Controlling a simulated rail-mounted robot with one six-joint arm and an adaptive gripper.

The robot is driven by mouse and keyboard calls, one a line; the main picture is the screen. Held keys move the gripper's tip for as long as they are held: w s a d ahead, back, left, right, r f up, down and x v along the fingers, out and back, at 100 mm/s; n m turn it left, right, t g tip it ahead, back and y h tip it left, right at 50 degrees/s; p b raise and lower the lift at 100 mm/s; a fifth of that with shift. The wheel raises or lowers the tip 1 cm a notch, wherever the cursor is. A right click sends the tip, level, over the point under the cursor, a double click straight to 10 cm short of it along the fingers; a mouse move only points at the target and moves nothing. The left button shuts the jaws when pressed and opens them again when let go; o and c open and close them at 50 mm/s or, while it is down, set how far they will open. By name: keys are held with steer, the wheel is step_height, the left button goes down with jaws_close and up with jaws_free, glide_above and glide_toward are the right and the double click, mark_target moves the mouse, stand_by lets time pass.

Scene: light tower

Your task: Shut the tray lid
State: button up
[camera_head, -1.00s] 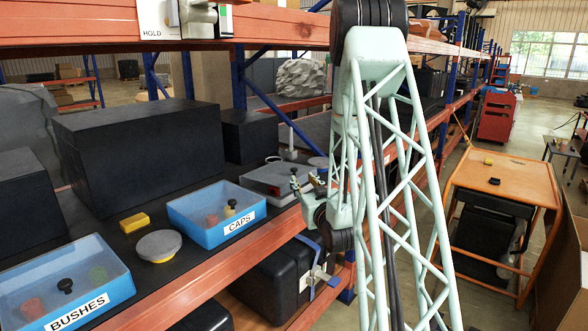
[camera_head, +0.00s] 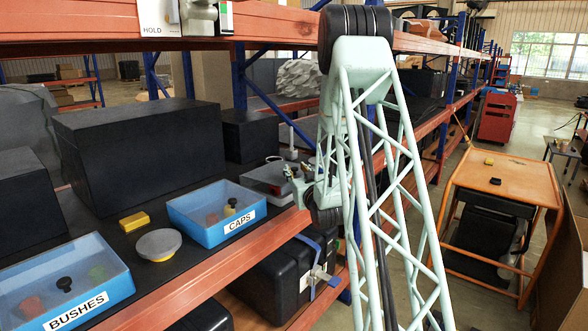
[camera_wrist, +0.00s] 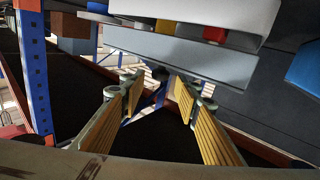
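A grey tray (camera_head: 262,178) stands on the shelf, right of the CAPS tray, partly hidden behind my gripper and arm. Whether its lid is up or down cannot be told from the head view. My gripper (camera_head: 297,180) is at the tray's right end. In the wrist view, my gripper (camera_wrist: 157,82) has its two ribbed yellow fingers apart with nothing held between them. A small dark knob (camera_wrist: 160,73) shows by the fingertips, below a grey panel (camera_wrist: 190,57). I cannot tell whether the fingers touch it.
The blue CAPS tray (camera_head: 218,235) and BUSHES tray (camera_head: 110,290) hold small parts. A yellow block (camera_head: 134,222) and a round grey-topped dish (camera_head: 158,244) lie between them. Large black boxes (camera_head: 140,150) stand behind. An orange beam (camera_head: 210,275) edges the shelf.

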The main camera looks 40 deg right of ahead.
steer(key=shift+x, duration=1.6)
steer(key=shift+c, duration=0.2)
jaws_close()
